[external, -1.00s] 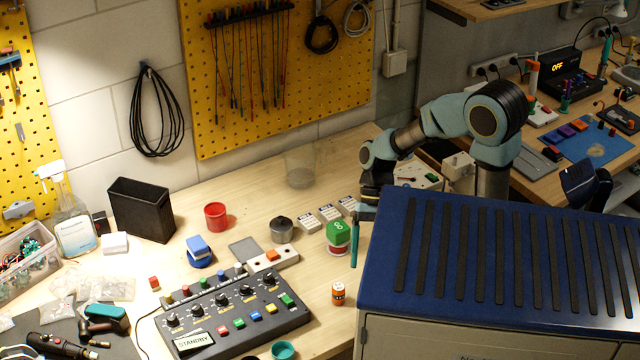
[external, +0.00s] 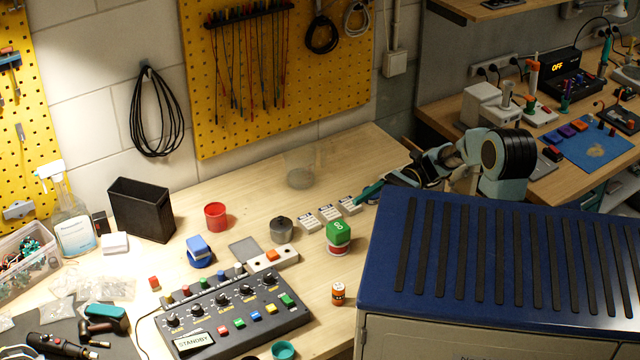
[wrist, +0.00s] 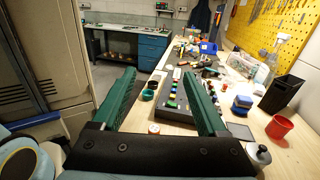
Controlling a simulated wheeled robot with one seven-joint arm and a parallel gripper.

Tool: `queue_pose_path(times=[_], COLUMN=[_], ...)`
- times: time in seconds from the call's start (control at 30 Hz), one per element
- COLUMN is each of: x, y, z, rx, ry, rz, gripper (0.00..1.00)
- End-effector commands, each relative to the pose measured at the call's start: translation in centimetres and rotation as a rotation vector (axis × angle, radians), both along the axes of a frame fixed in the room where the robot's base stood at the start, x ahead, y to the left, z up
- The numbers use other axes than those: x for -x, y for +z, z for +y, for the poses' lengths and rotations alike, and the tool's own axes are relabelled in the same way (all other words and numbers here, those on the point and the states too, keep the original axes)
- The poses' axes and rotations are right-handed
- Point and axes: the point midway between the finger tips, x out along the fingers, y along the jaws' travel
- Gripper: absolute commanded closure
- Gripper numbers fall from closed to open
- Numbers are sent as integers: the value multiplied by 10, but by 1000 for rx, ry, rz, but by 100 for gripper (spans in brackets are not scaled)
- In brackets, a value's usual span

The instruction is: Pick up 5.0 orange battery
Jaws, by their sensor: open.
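A small orange battery (external: 338,294) with a pale top stands upright on the bench, right of the control box and near the blue-topped cabinet. My gripper (external: 369,191) is at the bench's right side, behind the cabinet's top edge, well apart from the battery. In the wrist view its two green fingers (wrist: 158,74) are spread apart with nothing held between them.
The control box (external: 235,312) stands left of the battery. A green block on a red-and-white base (external: 338,236) stands behind it. The blue-topped cabinet (external: 380,270) borders it on the right. A teal cup (external: 283,350) is at the front. Bare bench surrounds the battery.

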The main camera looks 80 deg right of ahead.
Motion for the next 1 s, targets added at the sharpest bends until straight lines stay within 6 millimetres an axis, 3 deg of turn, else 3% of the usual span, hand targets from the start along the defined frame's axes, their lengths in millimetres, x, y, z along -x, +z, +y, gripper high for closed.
queue_pose_path(times=[0.37, 1.0], x=[1, 0], y=[-58, -174], z=[-1, 0], rx=[-11, -8], ry=[0, -2], rz=[-6, -8], gripper=[24, 24])
